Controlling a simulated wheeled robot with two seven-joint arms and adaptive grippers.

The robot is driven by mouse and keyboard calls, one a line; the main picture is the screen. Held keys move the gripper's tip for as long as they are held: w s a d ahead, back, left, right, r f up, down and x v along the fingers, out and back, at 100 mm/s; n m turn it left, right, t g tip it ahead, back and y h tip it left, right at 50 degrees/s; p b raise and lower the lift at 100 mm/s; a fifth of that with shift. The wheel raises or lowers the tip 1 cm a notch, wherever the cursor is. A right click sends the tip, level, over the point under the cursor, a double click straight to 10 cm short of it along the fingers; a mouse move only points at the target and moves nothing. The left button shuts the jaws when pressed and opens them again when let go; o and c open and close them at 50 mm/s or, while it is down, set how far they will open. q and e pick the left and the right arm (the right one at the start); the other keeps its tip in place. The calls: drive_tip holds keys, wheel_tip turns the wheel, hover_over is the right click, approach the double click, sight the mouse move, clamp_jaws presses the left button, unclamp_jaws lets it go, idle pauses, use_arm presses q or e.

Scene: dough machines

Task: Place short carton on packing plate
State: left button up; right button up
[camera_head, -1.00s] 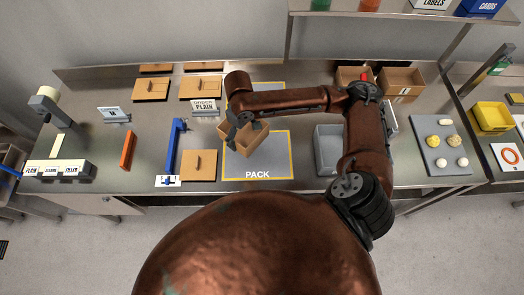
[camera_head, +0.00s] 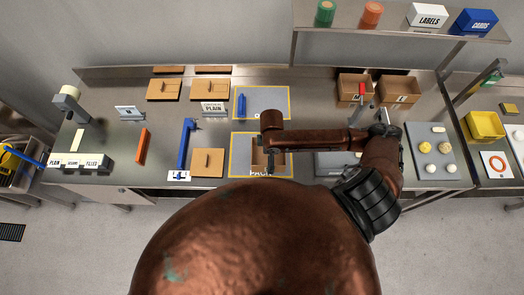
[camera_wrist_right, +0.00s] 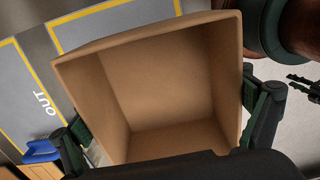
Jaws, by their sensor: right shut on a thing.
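The short carton (camera_head: 259,158) is a brown, open-topped box over the grey packing plate with a yellow border (camera_head: 240,172), marked PACK. My right gripper (camera_head: 270,165) is at the carton, mostly hidden under my arm in the head view. In the right wrist view the gripper's fingers (camera_wrist_right: 165,130) stand on both sides of the carton (camera_wrist_right: 170,85), shut on it. The carton looks empty inside. Whether its base touches the plate cannot be told. My left gripper is not in view.
Behind is another yellow-bordered plate (camera_head: 268,98) with a blue object (camera_head: 241,105) on it. A wooden lid-like board (camera_head: 208,162) and a blue bar (camera_head: 187,145) lie left of the packing plate. A grey tray (camera_head: 328,163) is to its right. Two brown boxes (camera_head: 398,88) stand at the back right.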

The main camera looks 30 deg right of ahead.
drive_tip(key=w+f, duration=0.6)
drive_tip(key=w, duration=0.1)
drive_tip(key=shift+w+d+f+p, duration=0.1)
drive_tip(key=shift+d+f+p, duration=0.1)
drive_tip(key=shift+f+p, duration=0.2)
drive_tip(key=shift+f, duration=1.6)
drive_tip(key=o, duration=0.9)
drive_tip(key=shift+f, duration=0.1)
wheel_tip(320, 180, up, 12)
drive_tip(key=shift+w+r+b, duration=0.15)
drive_tip(key=shift+b, duration=0.2)
